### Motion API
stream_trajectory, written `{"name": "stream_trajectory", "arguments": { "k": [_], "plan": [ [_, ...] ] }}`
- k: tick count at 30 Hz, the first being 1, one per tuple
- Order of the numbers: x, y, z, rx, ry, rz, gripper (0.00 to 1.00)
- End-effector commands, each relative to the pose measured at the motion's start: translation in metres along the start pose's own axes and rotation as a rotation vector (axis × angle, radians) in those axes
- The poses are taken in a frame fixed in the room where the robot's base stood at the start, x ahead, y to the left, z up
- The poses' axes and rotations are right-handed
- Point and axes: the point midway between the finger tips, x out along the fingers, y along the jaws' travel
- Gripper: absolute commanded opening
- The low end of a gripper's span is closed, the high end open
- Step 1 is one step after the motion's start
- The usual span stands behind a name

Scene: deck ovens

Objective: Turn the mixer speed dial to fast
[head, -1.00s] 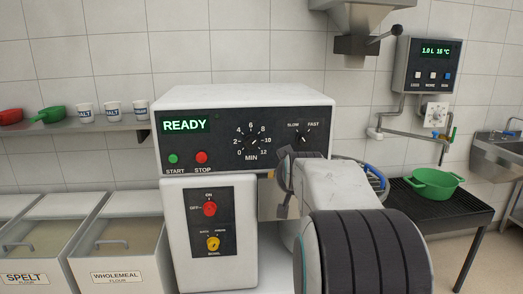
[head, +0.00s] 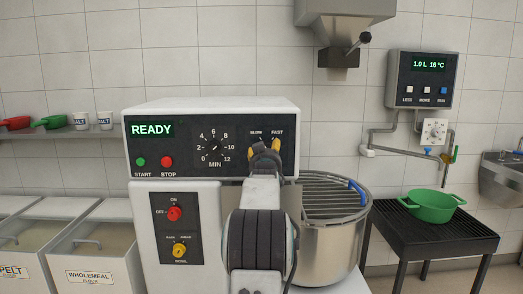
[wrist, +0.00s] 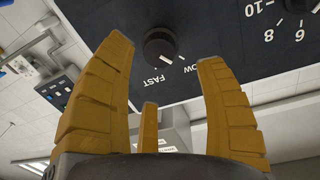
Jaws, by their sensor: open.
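The mixer speed dial (wrist: 159,46) is a small black knob on the mixer's dark panel, with SLOW and FAST printed beside it. In the wrist view, which is upside down, a white mark shows at its edge near the lettering; I cannot tell exactly which word it points to. My gripper (head: 265,152) is open, with yellow fingers, in front of the panel below the SLOW and FAST labels. It hides the dial in the head view. In the wrist view the dial shows between the spread fingertips (wrist: 164,52); contact cannot be seen.
The timer dial (head: 214,147) is left of the speed dial, with green START (head: 141,161) and red STOP (head: 167,162) buttons beyond it. The display reads READY. The steel bowl (head: 335,240) with its wire guard stands right of my arm. A green pot (head: 432,207) sits farther right.

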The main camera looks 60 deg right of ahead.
Motion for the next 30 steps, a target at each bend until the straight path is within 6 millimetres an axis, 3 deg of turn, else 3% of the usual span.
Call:
{"name": "stream_trajectory", "arguments": {
  "k": [15, 30],
  "plan": [
    [0.049, -0.001, -0.001, -0.001, -0.002, -0.001, 0.65],
    [0.061, -0.001, 0.001, -0.001, -0.002, -0.001, 0.65]
  ]
}}
